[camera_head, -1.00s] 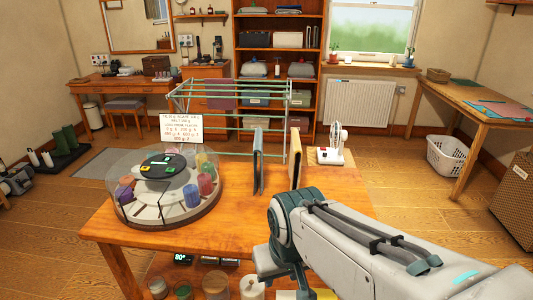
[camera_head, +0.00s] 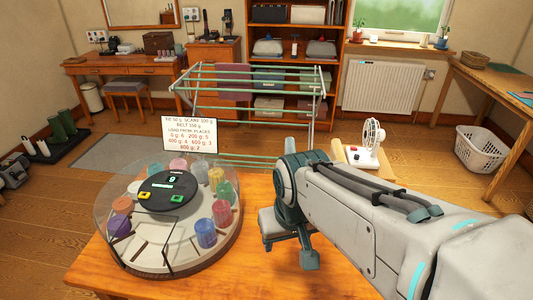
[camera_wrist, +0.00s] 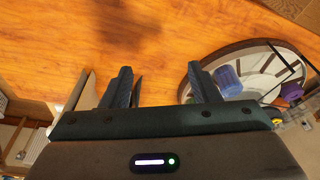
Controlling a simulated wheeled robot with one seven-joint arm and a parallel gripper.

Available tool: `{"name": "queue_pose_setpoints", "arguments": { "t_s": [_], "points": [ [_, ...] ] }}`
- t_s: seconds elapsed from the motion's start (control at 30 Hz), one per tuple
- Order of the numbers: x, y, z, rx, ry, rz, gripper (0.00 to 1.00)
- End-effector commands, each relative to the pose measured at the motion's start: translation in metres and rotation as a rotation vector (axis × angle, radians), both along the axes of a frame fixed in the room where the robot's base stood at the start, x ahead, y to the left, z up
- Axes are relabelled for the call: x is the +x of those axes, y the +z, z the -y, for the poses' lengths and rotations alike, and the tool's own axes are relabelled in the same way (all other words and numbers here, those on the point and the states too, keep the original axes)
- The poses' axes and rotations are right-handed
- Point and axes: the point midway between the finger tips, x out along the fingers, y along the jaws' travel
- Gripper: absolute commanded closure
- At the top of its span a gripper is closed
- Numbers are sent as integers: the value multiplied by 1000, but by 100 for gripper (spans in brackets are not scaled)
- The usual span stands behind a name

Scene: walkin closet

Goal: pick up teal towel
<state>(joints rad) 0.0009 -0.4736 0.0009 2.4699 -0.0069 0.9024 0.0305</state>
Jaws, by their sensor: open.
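No cloth that I can clearly tell as a teal towel shows. A dull purple cloth (camera_head: 233,82) hangs on the pale green drying rack (camera_head: 312,104) behind the workbench. My gripper (camera_head: 290,243) is over the workbench, right of the round carousel, with its fingers pointing down. In the wrist view my gripper (camera_wrist: 160,70) has its two dark fingers wide apart, with bare wood between them and nothing held.
The domed carousel (camera_head: 150,262) with several coloured jars stands on the workbench (camera_head: 285,283). A sign (camera_head: 190,134) stands behind it. A white fan (camera_head: 370,145) is beyond my arm. A laundry basket (camera_head: 483,150) stands at the right. Shelves (camera_head: 338,45) line the back.

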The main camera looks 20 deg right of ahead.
Motion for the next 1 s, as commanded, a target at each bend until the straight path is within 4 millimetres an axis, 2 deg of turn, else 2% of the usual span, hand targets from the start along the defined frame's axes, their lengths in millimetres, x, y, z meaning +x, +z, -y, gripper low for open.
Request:
{"name": "queue_pose_setpoints", "arguments": {
  "t_s": [0.17, 0.3, 0.5, 0.8, 1.0],
  "points": [
    [42, 28, 8, -5, -39, -34, 45],
    [87, 52, 19, -7, -76, -68, 45],
    [149, 75, 40, -3, -134, -120, 45],
    [235, 88, 81, 16, -220, -193, 45],
    [271, 86, 106, 32, -263, -226, 45]
  ]
}}
